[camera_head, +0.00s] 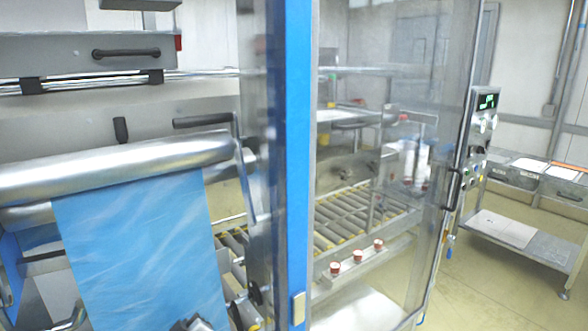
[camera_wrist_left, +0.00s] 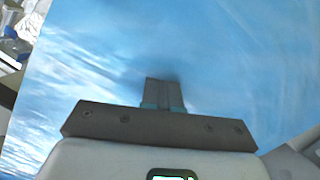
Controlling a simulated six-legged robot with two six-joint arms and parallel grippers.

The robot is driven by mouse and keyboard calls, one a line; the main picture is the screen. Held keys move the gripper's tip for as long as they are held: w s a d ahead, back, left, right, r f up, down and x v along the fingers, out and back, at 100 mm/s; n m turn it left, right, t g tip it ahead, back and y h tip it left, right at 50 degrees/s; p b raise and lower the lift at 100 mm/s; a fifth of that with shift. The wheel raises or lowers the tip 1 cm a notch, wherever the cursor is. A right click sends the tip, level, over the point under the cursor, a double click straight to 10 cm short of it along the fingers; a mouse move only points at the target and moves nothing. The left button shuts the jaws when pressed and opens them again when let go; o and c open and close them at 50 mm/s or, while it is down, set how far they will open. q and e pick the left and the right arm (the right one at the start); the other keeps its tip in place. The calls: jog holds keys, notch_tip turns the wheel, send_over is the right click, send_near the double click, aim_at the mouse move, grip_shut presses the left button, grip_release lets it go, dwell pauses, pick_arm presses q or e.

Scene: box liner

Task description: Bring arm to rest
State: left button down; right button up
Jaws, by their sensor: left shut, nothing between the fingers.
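My left gripper (camera_wrist_left: 163,92) shows in the left wrist view with its two fingers together and nothing between them. It points at the blue film (camera_wrist_left: 235,70), which fills most of that view. I cannot tell whether the fingertips touch the film. In the head view the blue film (camera_head: 140,250) hangs down from a shiny metal roller (camera_head: 110,168). A small dark part at the bottom edge of the head view, in front of the film, is probably of my left arm. My right gripper shows in neither view.
A blue upright post (camera_head: 298,150) and clear panels enclose the machine at the centre. A roller conveyor (camera_head: 350,215) lies behind them. A control panel (camera_head: 480,115) is mounted at the right. A metal table (camera_head: 530,185) stands at the far right, with open floor before it.

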pick_arm(q)
jog(key=s+d+f+m+g+h, duration=0.25)
jog(key=s+f, duration=0.35)
jog(key=f, duration=0.3)
jog(key=s+d+f+m+g+h, duration=0.1)
jog(key=s+f+m+g+h, duration=0.15)
jog(key=s+f, duration=0.6)
jog(key=s+d+f+m+g+h, duration=0.2)
jog(key=s+d, duration=0.3)
jog(key=s, duration=0.5)
jog(key=s+d+f+m+g+h, duration=0.3)
jog(key=s+d+f+g+h, duration=0.1)
jog(key=s, duration=0.7)
jog(key=shift+d+f+m+g, duration=0.35)
jog(key=shift+d+g, duration=0.45)
jog(key=shift+d, duration=0.2)
jog(key=shift+d, duration=0.15)
